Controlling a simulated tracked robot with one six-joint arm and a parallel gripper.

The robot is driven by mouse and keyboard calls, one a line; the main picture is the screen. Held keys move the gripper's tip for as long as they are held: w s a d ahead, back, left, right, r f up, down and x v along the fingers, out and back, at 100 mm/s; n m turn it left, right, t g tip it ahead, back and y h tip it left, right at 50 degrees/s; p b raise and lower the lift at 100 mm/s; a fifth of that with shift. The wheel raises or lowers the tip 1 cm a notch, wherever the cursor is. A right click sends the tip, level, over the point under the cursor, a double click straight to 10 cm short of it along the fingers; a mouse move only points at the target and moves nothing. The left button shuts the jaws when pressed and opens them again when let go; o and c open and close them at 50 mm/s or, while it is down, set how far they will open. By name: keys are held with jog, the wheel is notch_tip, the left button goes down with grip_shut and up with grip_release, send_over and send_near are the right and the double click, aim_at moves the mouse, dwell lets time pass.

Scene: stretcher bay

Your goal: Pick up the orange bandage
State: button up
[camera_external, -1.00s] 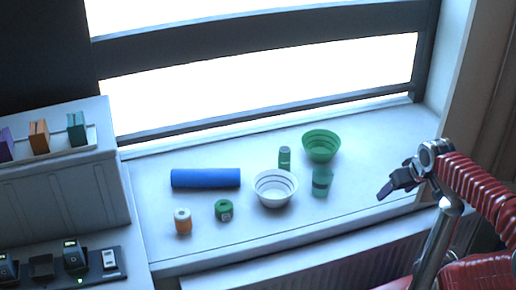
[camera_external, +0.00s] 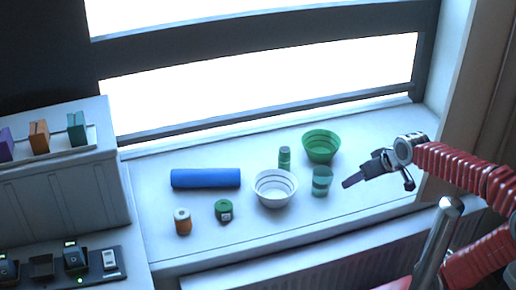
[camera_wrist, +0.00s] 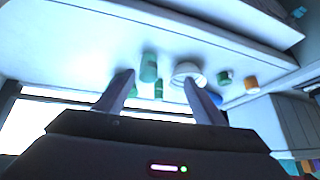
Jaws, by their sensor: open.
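The orange bandage (camera_external: 182,222) is a small upright roll with a pale top, standing at the front left of the white sill. In the wrist view it is a small orange shape (camera_wrist: 251,84) at the right, well beyond the fingers. A green bandage roll (camera_external: 223,211) stands just right of it. My gripper (camera_external: 348,184) is at the right of the sill, near the green cup and far from the orange bandage. In the wrist view my gripper (camera_wrist: 158,78) has its two fingers spread apart, with nothing held between them.
Right of the bandages stand a white bowl (camera_external: 276,203), a green cup (camera_external: 322,181), a green bottle (camera_external: 284,157) and a green bowl (camera_external: 321,147). A blue roll (camera_external: 205,178) lies behind the bandages. The sill (camera_external: 250,240) is bare along its front.

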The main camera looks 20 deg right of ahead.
jog(key=w+a+n+t+y, duration=0.1)
jog(key=w+a, duration=0.2)
jog(key=a, duration=0.3)
jog(key=w+a+n+y, duration=0.1)
jog(key=w+a, duration=0.3)
jog(key=a, duration=0.1)
jog(key=n+t+y, duration=0.3)
jog(key=t, duration=0.1)
send_near(190, 217)
jog(key=shift+s+d+r, duration=0.25)
jog(key=shift+r, duration=0.1)
jog(key=shift+x, duration=4.3)
jog(key=shift+a+f, duration=0.1)
jog(key=shift+f, duration=0.05)
jog(key=shift+x, duration=2.45)
